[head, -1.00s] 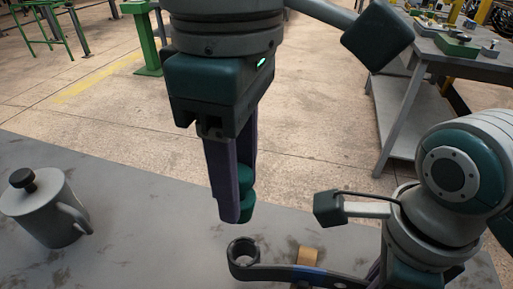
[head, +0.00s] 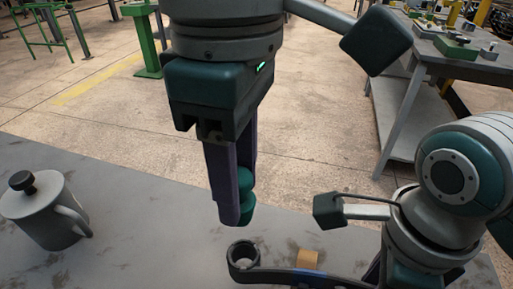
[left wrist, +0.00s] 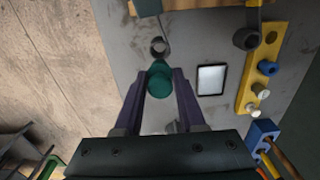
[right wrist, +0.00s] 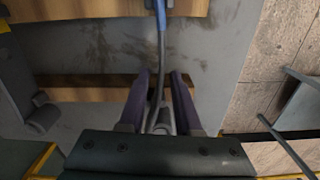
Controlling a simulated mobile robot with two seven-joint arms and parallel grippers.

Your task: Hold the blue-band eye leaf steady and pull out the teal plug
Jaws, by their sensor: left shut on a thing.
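The teal plug (head: 246,196) is pinched between the fingertips of my left gripper (head: 236,205), which is shut on it. The plug hangs in the air above the eye (head: 243,256) of the dark leaf, clear of it. In the left wrist view the plug (left wrist: 160,80) sits between the fingers, near the leaf's eye (left wrist: 158,46). The eye ring looks empty in the head view. The leaf's blue band (right wrist: 162,20) shows in the right wrist view. My right gripper (right wrist: 160,80) has a finger on each side of the leaf, with gaps showing; it looks open.
A grey lidded mug (head: 45,215) stands at the left of the bench. A wooden block (head: 308,259) lies behind the leaf. In the left wrist view, a yellow rack (left wrist: 247,92) with several plugs and a white-screened tablet (left wrist: 211,79) lie to the right.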

